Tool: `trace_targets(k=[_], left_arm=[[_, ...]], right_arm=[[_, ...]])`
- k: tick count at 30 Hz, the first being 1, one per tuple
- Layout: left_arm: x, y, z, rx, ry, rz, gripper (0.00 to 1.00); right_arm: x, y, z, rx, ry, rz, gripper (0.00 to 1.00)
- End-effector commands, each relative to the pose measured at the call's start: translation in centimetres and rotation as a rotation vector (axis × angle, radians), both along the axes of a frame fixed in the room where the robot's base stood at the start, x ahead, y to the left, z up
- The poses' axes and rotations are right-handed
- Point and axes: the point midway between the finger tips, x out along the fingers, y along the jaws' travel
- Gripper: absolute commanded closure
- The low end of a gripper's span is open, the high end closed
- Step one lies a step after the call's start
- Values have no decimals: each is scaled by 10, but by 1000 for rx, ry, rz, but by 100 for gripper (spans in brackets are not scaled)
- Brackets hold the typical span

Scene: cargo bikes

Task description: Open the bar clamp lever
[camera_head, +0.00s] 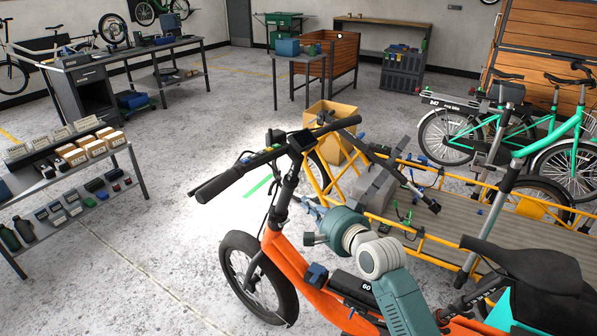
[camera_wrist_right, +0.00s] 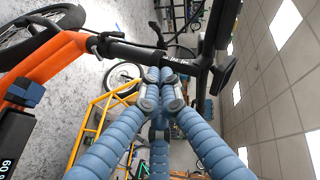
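The orange bike (camera_head: 300,262) stands in front of me, with its black handlebar (camera_head: 245,170) on an upright stem (camera_head: 285,192). My right gripper (camera_head: 312,210) is just right of the stem, partly hidden by its own wrist. In the right wrist view its blue segmented fingers (camera_wrist_right: 161,80) run close together towards a black tube with white lettering (camera_wrist_right: 145,52). I cannot tell whether they touch it or hold anything. A black bar (camera_wrist_right: 219,40) crosses right of the fingertips. I cannot pick out the bar clamp lever for certain. My left gripper is not in view.
A yellow-framed cargo bike bed (camera_head: 437,246) lies right behind the orange bike, with a cardboard box (camera_head: 334,124) beyond it. A green bike (camera_head: 520,138) is at the right. A shelf rack (camera_head: 140,170) stands at the left. The floor between is clear.

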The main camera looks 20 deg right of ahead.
Motion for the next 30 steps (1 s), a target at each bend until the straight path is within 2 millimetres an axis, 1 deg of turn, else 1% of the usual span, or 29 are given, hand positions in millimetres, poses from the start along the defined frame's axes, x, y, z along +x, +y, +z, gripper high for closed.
trace_targets(k=[1, 2, 5, 8, 15, 21, 24, 30], left_arm=[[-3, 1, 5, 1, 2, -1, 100], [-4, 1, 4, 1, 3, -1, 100], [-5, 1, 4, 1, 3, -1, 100], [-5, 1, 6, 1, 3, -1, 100], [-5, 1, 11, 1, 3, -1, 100], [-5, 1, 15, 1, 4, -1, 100], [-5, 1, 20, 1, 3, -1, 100], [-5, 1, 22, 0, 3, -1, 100]], right_arm=[[-4, -1, 10, 29, -13, 0, 100], [-5, -1, 13, 44, -20, 1, 100], [0, 0, 14, 61, -28, 1, 100], [14, 2, 12, 59, -29, 1, 100], [62, 9, 2, 57, -27, 2, 100], [96, 17, -6, 57, -24, 3, 100], [103, 31, -11, 57, -25, 3, 100], [112, 43, -19, 55, -25, 2, 100]])
